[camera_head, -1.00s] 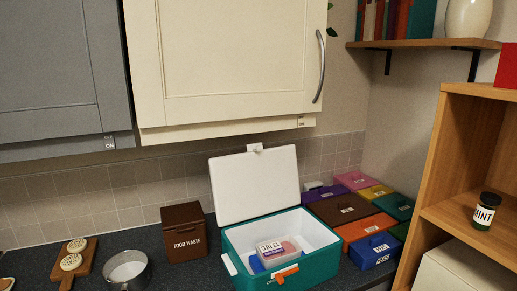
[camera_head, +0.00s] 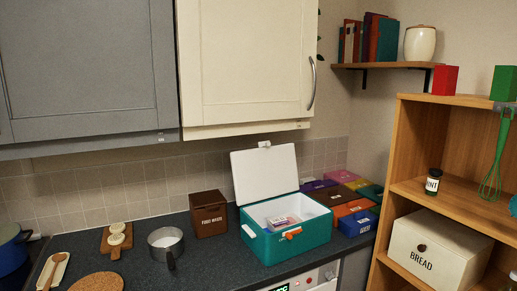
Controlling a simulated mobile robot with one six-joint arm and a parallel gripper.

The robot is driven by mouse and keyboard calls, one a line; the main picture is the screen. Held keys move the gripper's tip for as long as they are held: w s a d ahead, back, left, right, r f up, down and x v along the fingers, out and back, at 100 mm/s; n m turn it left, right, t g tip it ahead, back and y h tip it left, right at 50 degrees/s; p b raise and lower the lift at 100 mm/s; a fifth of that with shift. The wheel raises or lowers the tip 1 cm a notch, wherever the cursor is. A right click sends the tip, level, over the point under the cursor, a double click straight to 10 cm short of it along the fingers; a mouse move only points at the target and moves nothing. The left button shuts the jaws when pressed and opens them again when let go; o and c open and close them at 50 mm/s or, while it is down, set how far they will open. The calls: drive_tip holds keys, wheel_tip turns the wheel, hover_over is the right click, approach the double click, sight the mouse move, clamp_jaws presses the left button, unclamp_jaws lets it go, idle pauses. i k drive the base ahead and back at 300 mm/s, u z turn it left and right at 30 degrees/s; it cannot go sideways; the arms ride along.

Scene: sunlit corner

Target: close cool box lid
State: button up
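The teal cool box (camera_head: 290,250) stands on the dark counter in the middle of the head view. Its white lid (camera_head: 265,174) is open, hinged at the back and leaning up near the tiled wall. Inside the white interior lie a small labelled pack (camera_head: 279,221) and other items too small to tell apart. My gripper is not in view.
A brown food waste bin (camera_head: 208,214) stands left of the box, with a metal pot (camera_head: 166,244) farther left. Several coloured boxes (camera_head: 357,222) crowd its right side. A wooden shelf unit (camera_head: 388,190) rises at right. Cream cupboards (camera_head: 247,65) hang above.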

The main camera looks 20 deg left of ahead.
sight(267, 171)
drive_tip(key=k, duration=1.05)
drive_tip(key=u, duration=0.55)
drive_tip(key=i, duration=1)
drive_tip(key=u, duration=0.05)
